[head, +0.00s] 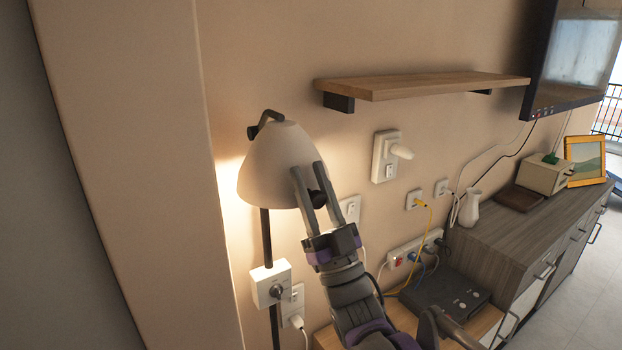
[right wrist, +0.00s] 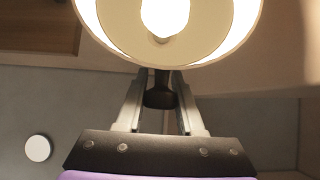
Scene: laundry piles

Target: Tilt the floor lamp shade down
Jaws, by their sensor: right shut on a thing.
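The floor lamp shade (head: 272,165) is a pale cone with its mouth facing mostly downward. It hangs from a dark joint on a thin dark pole (head: 266,235) beside the wall. My right gripper (head: 309,168) is at the shade's right lower rim, with its fingers either side of a dark knob (head: 318,198) on the shade. In the right wrist view, the gripper (right wrist: 158,78) is shut on this knob (right wrist: 158,92), just below the rim. The shade (right wrist: 225,30) shows its lit bulb (right wrist: 164,16) there. My left gripper is not in view.
A wooden shelf (head: 420,85) juts from the wall at the upper right. A white dial box (head: 271,284) sits by the pole, with wall sockets (head: 386,157) to the right. A grey cabinet (head: 520,235) holds a white jug (head: 470,208); cables hang near my right arm.

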